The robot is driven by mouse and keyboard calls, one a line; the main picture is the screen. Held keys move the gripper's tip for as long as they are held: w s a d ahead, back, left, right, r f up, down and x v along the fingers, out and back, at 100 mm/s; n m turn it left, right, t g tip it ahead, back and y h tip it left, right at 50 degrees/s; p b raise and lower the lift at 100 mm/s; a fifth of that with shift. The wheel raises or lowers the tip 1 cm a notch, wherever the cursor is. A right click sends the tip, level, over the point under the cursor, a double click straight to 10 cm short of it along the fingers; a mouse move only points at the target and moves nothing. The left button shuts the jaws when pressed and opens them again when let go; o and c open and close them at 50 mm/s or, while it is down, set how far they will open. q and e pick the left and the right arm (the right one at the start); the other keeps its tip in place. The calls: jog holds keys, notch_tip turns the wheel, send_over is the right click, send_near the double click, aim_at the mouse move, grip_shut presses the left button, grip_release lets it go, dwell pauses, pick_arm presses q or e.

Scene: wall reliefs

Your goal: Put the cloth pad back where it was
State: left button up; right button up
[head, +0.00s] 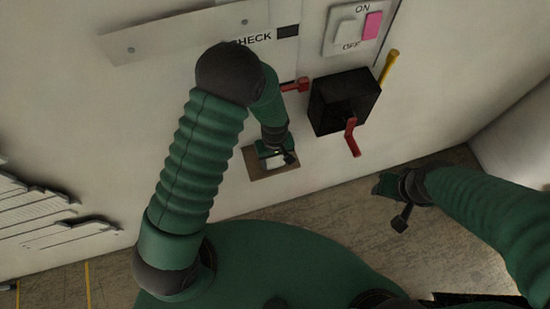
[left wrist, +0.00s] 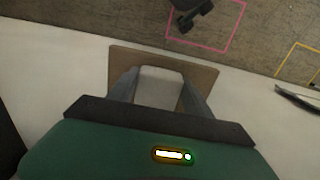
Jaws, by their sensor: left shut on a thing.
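The cloth pad (head: 275,161) is a small whitish piece at my left gripper (head: 277,153), in front of a brown rectangular board (head: 264,174) low on the wall. In the left wrist view the pad (left wrist: 158,86) sits between the two grey fingers of my left gripper (left wrist: 160,92), which is shut on it. The brown board (left wrist: 203,76) shows behind and around the pad; whether they touch I cannot tell. My right gripper (head: 399,203) hangs apart to the right, over the floor. It shows no held thing, and its jaw opening is unclear.
On the wall above right are a black box (head: 343,100) with a red handle (head: 351,138), a yellow lever (head: 388,67), a small red lever (head: 295,86) and an ON/OFF switch (head: 349,32). Grey reliefs (head: 45,212) are at left. Pink (left wrist: 238,30) and yellow (left wrist: 283,60) outlines mark the floor.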

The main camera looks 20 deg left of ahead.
aim_at(272, 160)
pick_arm(q)
jog(key=o, duration=0.8)
jog(key=shift+a+f, duration=0.1)
jog(key=shift+a, duration=0.1)
jog(key=o, duration=0.4)
jog(key=shift+a, duration=0.3)
pick_arm(e)
jog(key=shift+a, duration=0.55)
pick_arm(q)
jog(key=shift+d, duration=0.1)
pick_arm(e)
jog(key=shift+d, duration=0.1)
pick_arm(q)
jog(key=shift+d+r, duration=0.1)
jog(key=shift+r, duration=0.15)
notch_tip(272, 160, up, 12)
jog(key=b, duration=0.2)
jog(key=s+a+r+m+t, duration=0.3)
jog(key=s+a+r+m, duration=0.1)
jog(key=s+a+m, duration=0.4)
jog(key=shift+n, duration=0.6)
jog(key=f+b, duration=0.6)
jog(key=shift+s+d+f, duration=0.2)
jog(key=shift+s+d, duration=0.05)
pick_arm(e)
jog(key=s+x, duration=0.1)
jog(key=x, duration=0.7)
jog(key=shift+s+d+f, duration=0.2)
jog(key=shift+s+f, duration=0.1)
jog(key=shift+s, duration=0.15)
